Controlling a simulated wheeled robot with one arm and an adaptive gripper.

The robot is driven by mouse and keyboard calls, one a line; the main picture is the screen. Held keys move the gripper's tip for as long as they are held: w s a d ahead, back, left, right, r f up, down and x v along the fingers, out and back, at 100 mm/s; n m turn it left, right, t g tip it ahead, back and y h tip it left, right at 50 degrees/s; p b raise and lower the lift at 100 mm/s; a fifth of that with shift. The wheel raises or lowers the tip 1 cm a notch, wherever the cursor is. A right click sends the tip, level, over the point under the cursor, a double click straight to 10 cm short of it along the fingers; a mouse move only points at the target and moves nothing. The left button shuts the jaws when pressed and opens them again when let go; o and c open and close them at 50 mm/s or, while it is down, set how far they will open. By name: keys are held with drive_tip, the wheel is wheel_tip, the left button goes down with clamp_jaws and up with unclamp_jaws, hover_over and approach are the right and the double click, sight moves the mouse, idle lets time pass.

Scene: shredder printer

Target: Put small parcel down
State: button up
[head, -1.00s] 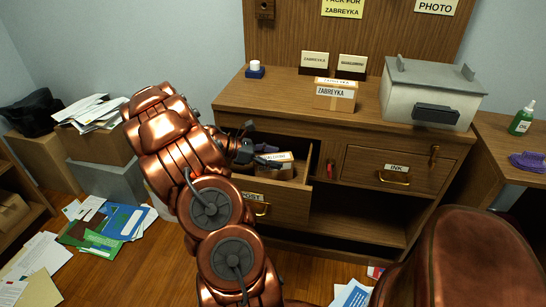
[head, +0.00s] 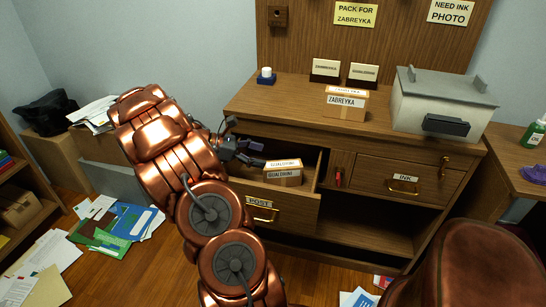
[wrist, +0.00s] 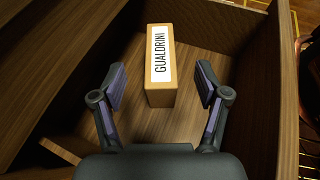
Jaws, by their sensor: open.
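The small parcel (head: 283,174), a brown box with a white label reading GUALDRINI, stands in the open drawer marked POST (head: 270,210). In the wrist view the parcel (wrist: 160,75) rests on the drawer floor (wrist: 200,75), with drawer walls around it. My gripper (head: 258,154) is at the left of the parcel in the head view. In the wrist view my gripper (wrist: 160,90) is open, its two fingers apart on either side of the parcel's near end, with a clear gap on both sides.
A second parcel labelled ZABREYKA (head: 346,103) stands on the cabinet top, beside a grey metal box (head: 442,100). Two name cards (head: 344,72) stand behind it. The INK drawer (head: 405,182) is shut. Papers (head: 120,225) lie on the floor at left.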

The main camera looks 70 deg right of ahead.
drive_tip(key=w+a+r, duration=0.1)
drive_tip(key=a, duration=0.3)
drive_tip(key=w+a+r+m+t, duration=0.1)
drive_tip(key=a, duration=0.3)
drive_tip(key=w+a+r+m+t+y, duration=0.1)
drive_tip(key=a+r, duration=0.1)
drive_tip(key=a, duration=0.2)
drive_tip(key=shift+w+a+r, duration=0.1)
drive_tip(key=shift+w, duration=0.2)
drive_tip(key=s+a+m+t+y, duration=0.1)
drive_tip(key=s+a+t+y, duration=0.1)
drive_tip(key=a, duration=0.9)
drive_tip(key=s+a+m+t+y, duration=0.1)
drive_tip(key=s+a, duration=0.3)
drive_tip(key=a, duration=0.8)
drive_tip(key=s+a+m+t+y, duration=0.1)
drive_tip(key=s+a+t+y, duration=0.1)
drive_tip(key=a, duration=0.9)
drive_tip(key=shift+s+a+f+m+t+y, duration=0.35)
drive_tip(key=shift+s+t, duration=0.25)
drive_tip(key=shift+t, duration=0.5)
drive_tip(key=shift+r, duration=0.1)
